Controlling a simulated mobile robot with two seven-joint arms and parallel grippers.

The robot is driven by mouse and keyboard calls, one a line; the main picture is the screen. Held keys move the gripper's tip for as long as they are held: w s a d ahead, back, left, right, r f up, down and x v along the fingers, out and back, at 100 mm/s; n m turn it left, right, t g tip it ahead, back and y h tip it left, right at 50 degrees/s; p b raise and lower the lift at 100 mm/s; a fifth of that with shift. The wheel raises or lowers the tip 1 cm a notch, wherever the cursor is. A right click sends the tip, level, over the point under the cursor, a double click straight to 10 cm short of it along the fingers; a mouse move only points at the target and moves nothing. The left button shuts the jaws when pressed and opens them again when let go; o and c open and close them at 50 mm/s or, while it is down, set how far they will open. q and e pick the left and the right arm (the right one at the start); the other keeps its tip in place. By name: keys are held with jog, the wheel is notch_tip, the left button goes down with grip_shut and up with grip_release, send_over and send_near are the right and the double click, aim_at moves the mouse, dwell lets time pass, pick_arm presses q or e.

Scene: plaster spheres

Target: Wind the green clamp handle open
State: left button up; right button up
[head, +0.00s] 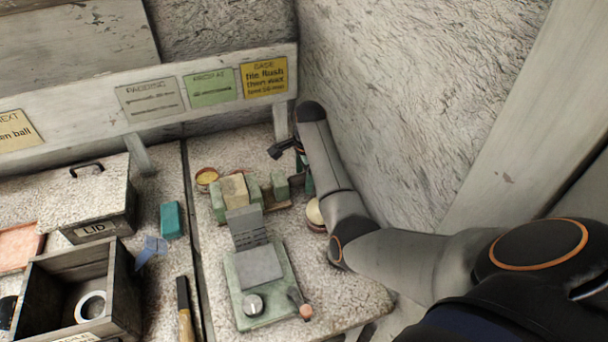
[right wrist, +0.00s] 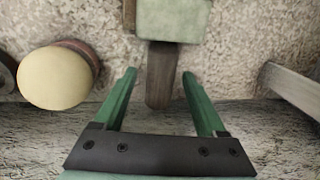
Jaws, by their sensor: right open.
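The clamp (head: 280,186) is a pale green vise with several green blocks on the right-hand bench, a tan block (head: 235,191) between two of them. In the right wrist view its green end (right wrist: 172,20) is at the top. A brown wooden handle (right wrist: 161,75) sticks out from it. My right gripper (right wrist: 159,73) is open, its green fingers on either side of the handle, with a gap showing to each finger. In the head view the right gripper (head: 304,178) is at the right end of the clamp, mostly hidden by my arm. My left gripper is out of view.
A round cream-topped pot (head: 314,212) stands close by my right arm; its cream top shows in the wrist view (right wrist: 55,78). A green device with a knob (head: 253,304) is in front. A small yellow dish (head: 207,175) is left of the clamp. The plaster wall (head: 400,90) rises behind.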

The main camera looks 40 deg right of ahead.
grip_shut()
dwell(0.4)
jog(key=shift+s+a+f+t+h, duration=0.1)
jog(key=shift+s+t+h, duration=0.05)
jog(key=shift+t, duration=0.4)
jog(key=shift+s+a+f+t+h, duration=0.1)
jog(key=shift+t+h, duration=0.05)
jog(key=shift+t, duration=0.4)
jog(key=shift+r+t+h, duration=0.1)
jog(key=shift+t+h, duration=0.2)
jog(key=shift+t, duration=0.7)
grip_release()
jog(key=shift+d, duration=0.1)
jog(key=shift+r, duration=0.15)
